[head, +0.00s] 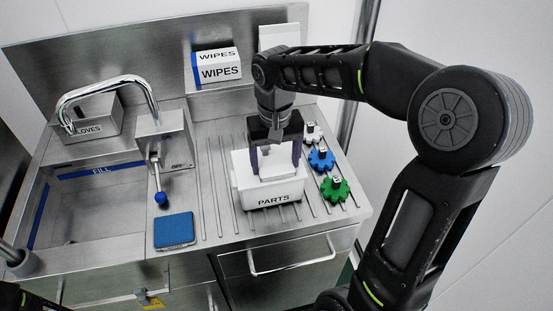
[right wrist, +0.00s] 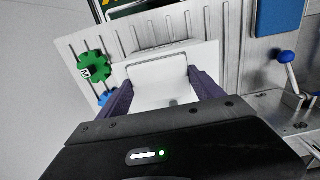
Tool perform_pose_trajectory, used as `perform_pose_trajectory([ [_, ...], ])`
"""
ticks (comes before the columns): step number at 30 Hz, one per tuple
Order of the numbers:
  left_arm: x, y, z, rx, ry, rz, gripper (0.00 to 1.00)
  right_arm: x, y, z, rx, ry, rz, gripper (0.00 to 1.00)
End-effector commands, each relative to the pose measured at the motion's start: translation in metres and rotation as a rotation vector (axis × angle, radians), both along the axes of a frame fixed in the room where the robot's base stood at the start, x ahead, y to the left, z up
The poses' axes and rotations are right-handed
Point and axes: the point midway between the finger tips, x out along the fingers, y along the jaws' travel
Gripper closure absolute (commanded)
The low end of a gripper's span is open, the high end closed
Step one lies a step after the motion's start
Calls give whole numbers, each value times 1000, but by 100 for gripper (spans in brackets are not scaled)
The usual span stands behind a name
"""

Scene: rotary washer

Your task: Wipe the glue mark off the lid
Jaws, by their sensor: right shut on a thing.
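The white PARTS box (head: 273,198) stands on the ribbed drainboard, right of the sink. My right gripper (head: 276,160) points down over it, with its dark purple fingers shut on the white lid (head: 278,172) at the top of the box. In the right wrist view the lid (right wrist: 172,76) shows between the fingers. A faint grey spot shows near it, close to the gripper body; I cannot tell if it is the glue mark. A blue sponge-like pad (head: 173,230) lies at the counter's front. My left gripper is not in view.
White, blue (head: 321,159) and green (head: 335,188) gears stand right of the box. A WIPES box (head: 219,72) is at the back. The tap (head: 105,90), its blue-knobbed lever (head: 160,197) and the sink are left. Bare drainboard lies between pad and PARTS box.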

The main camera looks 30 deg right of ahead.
Motion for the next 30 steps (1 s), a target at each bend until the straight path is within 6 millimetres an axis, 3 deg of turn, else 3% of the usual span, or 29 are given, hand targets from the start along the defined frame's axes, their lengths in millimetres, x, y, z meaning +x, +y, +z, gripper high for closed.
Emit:
perform_pose_trajectory([
  [12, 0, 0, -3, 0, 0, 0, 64, 8, 22, -3, 0, 0, 1, 56],
  [30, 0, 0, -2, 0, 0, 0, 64, 12, 35, -3, 3, 1, 4, 56],
])
